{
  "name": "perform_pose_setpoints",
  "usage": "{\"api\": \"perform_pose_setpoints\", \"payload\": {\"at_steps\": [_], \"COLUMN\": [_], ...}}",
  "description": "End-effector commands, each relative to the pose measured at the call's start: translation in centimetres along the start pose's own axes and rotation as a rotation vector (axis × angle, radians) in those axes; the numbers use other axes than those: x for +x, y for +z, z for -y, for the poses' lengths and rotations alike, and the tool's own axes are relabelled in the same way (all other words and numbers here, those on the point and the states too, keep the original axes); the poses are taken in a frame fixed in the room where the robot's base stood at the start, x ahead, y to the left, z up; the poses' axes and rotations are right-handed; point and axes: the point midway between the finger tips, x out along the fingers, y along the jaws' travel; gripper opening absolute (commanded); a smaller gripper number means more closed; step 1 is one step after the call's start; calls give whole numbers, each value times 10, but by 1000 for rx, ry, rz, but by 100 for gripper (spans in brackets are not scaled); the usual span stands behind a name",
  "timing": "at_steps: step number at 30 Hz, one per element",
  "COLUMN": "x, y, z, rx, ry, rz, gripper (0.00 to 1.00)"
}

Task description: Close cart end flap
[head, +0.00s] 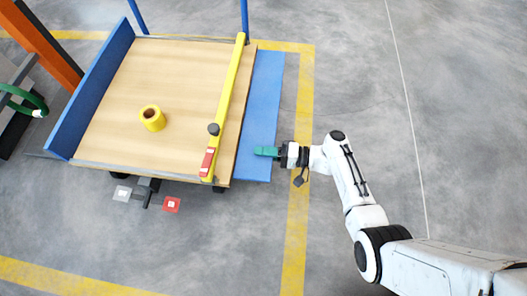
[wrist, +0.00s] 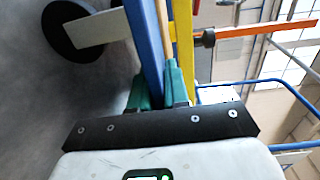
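The cart (head: 110,110) has a tan wooden deck. Its blue end flap (head: 262,100) is folded down, lying out flat along the deck's right side in the head view. My gripper (head: 268,152) is at the flap's outer edge near its front end, one green finger showing over the blue surface. In the wrist view the flap (wrist: 146,45) is seen edge-on between the green fingers of my gripper (wrist: 158,88), one on each side. They look closed on it, with little or no gap. The lower finger is hidden in the head view.
A yellow bar (head: 228,100) with a dark knob and red label lies along the deck's right edge. A yellow roll (head: 152,118) stands on the deck. A blue board (head: 92,85) stands at the far left end. The floor right of the cart is clear.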

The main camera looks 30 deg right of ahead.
Motion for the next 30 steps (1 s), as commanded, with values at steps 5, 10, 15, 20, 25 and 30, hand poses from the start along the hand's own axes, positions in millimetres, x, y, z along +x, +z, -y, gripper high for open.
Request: {"api": "perform_pose_setpoints", "payload": {"at_steps": [5,10,15,20,25,30], "x": [0,0,0,0,0,0], "y": [0,0,0,0,0,0], "z": [0,0,0,1,6,15], "rx": [0,0,0,0,-1,0], "ry": [0,0,0,3,28,97], "rz": [0,0,0,0,1,2], "gripper": [0,0,0,0,0,0]}}
